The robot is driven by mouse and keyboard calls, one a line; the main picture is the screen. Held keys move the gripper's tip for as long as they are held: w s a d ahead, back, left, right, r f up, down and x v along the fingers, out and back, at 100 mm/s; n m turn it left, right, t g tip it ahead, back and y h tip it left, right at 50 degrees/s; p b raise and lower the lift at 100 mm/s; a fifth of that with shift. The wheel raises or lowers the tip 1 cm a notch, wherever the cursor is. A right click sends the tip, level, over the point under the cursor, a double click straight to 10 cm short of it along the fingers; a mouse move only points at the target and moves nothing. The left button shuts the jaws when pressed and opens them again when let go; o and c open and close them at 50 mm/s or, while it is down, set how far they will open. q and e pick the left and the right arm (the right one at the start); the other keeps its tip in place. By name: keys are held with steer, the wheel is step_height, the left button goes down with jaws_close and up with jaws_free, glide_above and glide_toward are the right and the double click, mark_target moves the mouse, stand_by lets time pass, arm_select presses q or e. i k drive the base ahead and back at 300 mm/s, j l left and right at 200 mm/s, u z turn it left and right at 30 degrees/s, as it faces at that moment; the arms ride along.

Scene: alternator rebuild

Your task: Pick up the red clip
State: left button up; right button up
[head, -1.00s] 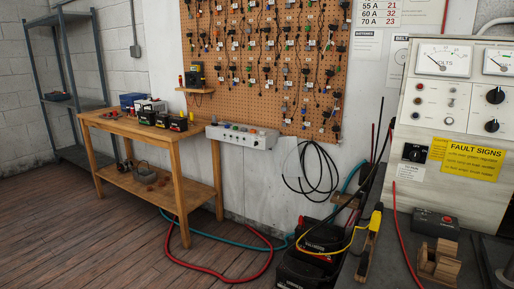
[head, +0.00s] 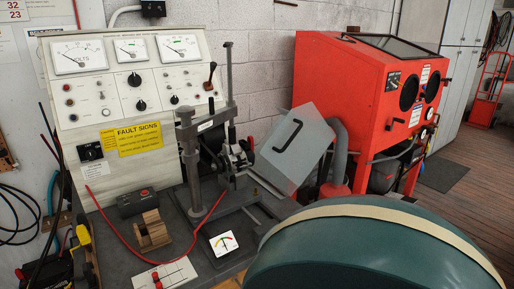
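I cannot make out a red clip for certain. A thin red lead (head: 122,237) runs from the front of the grey test panel (head: 128,83) down over the bench and up to the clamp stand (head: 192,165). Its end at the stand is too small to tell. Small red parts (head: 156,277) show on a white block (head: 178,272) at the bench's front. Another small red piece (head: 19,274) is at the lower left edge, by a black battery. Neither of my grippers is in view.
A large dark green rounded body (head: 370,262) with a cream band fills the lower right and hides the bench's front there. A red cabinet (head: 350,80) is at the back right. A wooden block (head: 152,232) sits on the bench.

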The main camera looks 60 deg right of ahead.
mark_target(250, 137)
steer(key=k+z, duration=0.15)
steer(key=z, duration=1.8)
